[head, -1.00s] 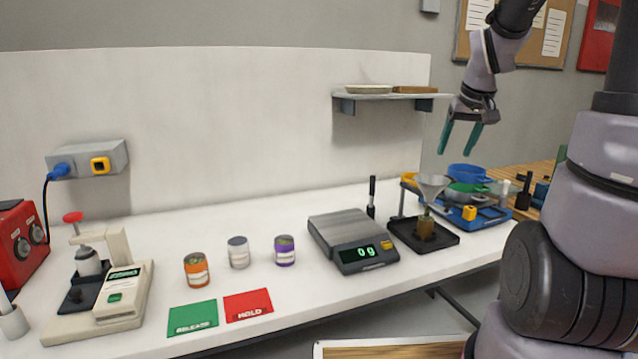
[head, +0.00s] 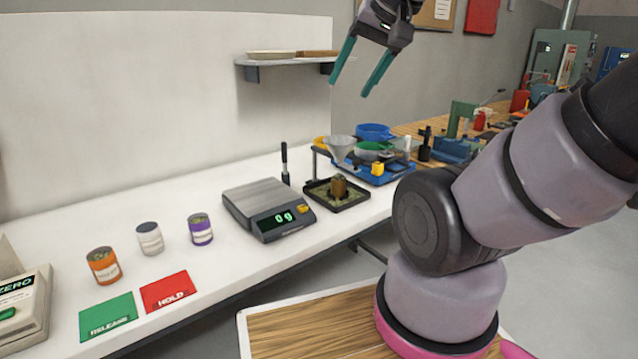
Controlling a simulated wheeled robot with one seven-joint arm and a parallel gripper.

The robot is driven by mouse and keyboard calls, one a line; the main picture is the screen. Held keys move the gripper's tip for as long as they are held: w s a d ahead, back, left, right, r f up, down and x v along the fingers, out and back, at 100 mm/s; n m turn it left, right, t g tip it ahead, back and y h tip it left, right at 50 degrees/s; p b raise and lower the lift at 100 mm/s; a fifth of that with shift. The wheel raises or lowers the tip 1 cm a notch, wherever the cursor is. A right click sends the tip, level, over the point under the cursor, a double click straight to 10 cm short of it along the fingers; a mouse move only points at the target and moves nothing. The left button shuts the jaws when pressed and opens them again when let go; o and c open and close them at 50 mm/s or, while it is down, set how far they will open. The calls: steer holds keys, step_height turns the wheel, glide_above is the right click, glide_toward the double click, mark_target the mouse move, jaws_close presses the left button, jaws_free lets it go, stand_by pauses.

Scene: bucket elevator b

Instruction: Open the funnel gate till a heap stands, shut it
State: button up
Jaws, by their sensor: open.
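A grey funnel (head: 341,147) stands on a stand at the back right of the white bench. Its gate is too small to tell open from shut. Below and in front of it is a black tray (head: 361,201). A brown cylinder (head: 339,187) stands upright in the tray, and greenish-tan material (head: 322,193) lies around its foot. I cannot tell how high the material stands. My gripper (head: 349,90) has teal fingers, spread apart and empty. It hangs in the air above the funnel in the picture, apart from it.
A scale (head: 268,208) reading 0 g stands left of the tray. Orange (head: 103,266), white (head: 150,238) and purple (head: 200,229) cans stand further left, behind green RELEASE (head: 108,316) and red HOLD (head: 167,292) cards. A shelf (head: 285,58) hangs above.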

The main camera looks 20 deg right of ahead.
steer(key=shift+w, duration=0.1)
steer(key=c, duration=0.6)
steer(key=shift+w+d+f+g, duration=0.1)
steer(key=shift+w+f+g, duration=0.15)
steer(key=shift+g, duration=0.15)
jaws_close()
steer(key=w+d+f+m+g+y, duration=0.4)
steer(key=w+d+f+m+y, duration=0.4)
steer(key=w+d+f+m, duration=0.3)
steer(key=w+d+f+m+t+y, duration=0.1)
steer(key=w+d+f+m+t, duration=0.1)
steer(key=d+f+m+t, duration=0.35)
steer(key=w+d+f+m+t+y, duration=0.1)
steer(key=w+d+f+m+t, duration=0.2)
steer(key=d+f+m, duration=0.5)
steer(key=w+a+f+n, duration=0.2)
steer(key=w+a, duration=0.4)
steer(key=w, duration=0.3)
steer(key=shift+a+f, duration=0.3)
steer(key=shift+f, duration=0.35)
